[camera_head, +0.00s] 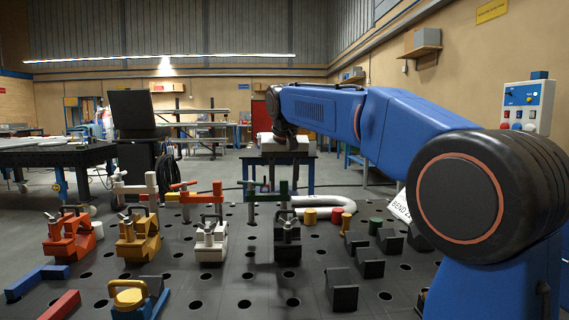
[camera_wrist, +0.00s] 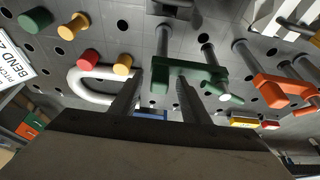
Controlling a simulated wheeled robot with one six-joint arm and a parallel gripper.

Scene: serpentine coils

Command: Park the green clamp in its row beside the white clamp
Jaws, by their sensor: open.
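The green clamp (camera_head: 268,193) stands at the right end of the back row of bar clamps, with a dark post at its left. It also shows just past my fingertips in the wrist view (camera_wrist: 205,73). My gripper (camera_head: 282,180) is open above and around its right part; in the wrist view its two dark fingers (camera_wrist: 159,82) are apart. The green clamp's left end shows between them there, and I cannot tell whether they touch it. A white clamp (camera_head: 133,188) with a red part stands at the left of that row, beyond an orange clamp (camera_head: 188,197).
Toggle clamps in orange (camera_head: 66,240), yellow (camera_head: 137,243), white (camera_head: 210,246) and black (camera_head: 287,250) stand in front. A white bent pipe (camera_head: 335,205) and red, yellow and green cylinders stand to the right. Dark blocks (camera_head: 342,290) sit at right front. The table is perforated.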

